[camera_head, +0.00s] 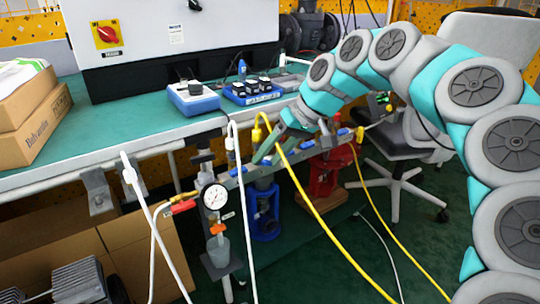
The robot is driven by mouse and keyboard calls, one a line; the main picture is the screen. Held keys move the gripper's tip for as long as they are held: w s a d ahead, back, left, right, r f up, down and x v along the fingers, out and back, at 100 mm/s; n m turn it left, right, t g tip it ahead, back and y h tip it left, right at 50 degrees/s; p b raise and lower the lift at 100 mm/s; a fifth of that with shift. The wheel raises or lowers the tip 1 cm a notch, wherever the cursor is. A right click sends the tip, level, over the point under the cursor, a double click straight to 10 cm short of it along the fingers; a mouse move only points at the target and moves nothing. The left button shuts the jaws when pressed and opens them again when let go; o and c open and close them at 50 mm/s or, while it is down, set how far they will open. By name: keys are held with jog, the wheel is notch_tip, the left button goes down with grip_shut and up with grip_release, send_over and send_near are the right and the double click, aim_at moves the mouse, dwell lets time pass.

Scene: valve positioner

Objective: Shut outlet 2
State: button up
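A metal air manifold (250,177) runs along the front of the bench, with several small blue valve handles on it. One blue handle (237,171) is left of my gripper, another (307,145) is just to its right, and a further one (343,132) lies farther right. I cannot read any outlet number, so I cannot tell which is outlet 2. My gripper (268,152) reaches down and left to the manifold beside the yellow hose (320,215). Its fingertips overlap the manifold in the picture. Contact and finger gap are unclear, and a handle behind them may be hidden.
A pressure gauge (215,197) and red fitting (183,207) are at the manifold's left end. White and yellow hoses hang in front. An office chair (395,150) stands right.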

grip_shut()
jog(key=shift+s+h, duration=0.1)
jog(key=shift+h, duration=0.2)
jog(key=shift+s+a+r+n+t+h, duration=0.1)
jog(key=shift+a+n+t+h, duration=0.15)
jog(key=shift+t+h, duration=0.55)
jog(key=shift+s+a+r+n+t+h, duration=0.2)
jog(key=shift+t+h, duration=0.3)
jog(key=shift+h, duration=0.6)
jog(key=shift+w+f, duration=0.1)
jog(key=shift+f, duration=0.05)
jog(key=shift+o, duration=1.4)
grip_release()
